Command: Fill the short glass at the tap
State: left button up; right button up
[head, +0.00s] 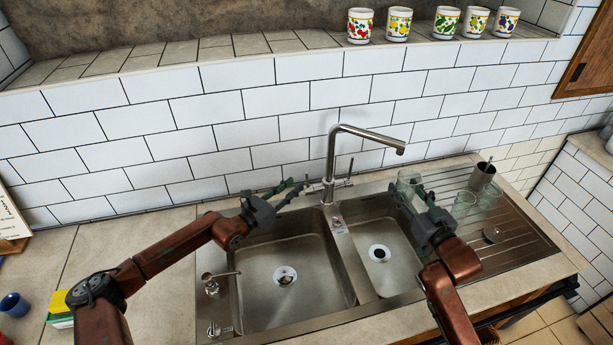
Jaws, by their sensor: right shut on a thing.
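The steel tap (331,165) stands behind the double sink, its spout reaching right over the back of the right basin. A clear greenish glass (408,179) is between the fingers of my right gripper (409,189), which is shut on it. The glass is near the spout's end, a little below it; its lower part is hidden by the gripper. I cannot see whether it holds water. My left gripper (296,185) is open and empty, just left of the tap's base and side lever (350,168). I cannot tell whether it touches the tap.
Two more clear glasses (463,204) (490,195) and a metal cup (482,176) stand on the ribbed drainboard (520,240). Several painted mugs (398,24) line the ledge above. A blue cup (14,305) and a yellow-green sponge (59,306) are at the left. The left basin (290,255) is clear.

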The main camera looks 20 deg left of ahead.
pick_arm(q)
send_over(307, 187)
jog(key=shift+w+a, duration=0.1)
jog(key=shift+w, duration=0.05)
jog(key=shift+c, duration=0.5)
grip_shut()
dwell(0.3)
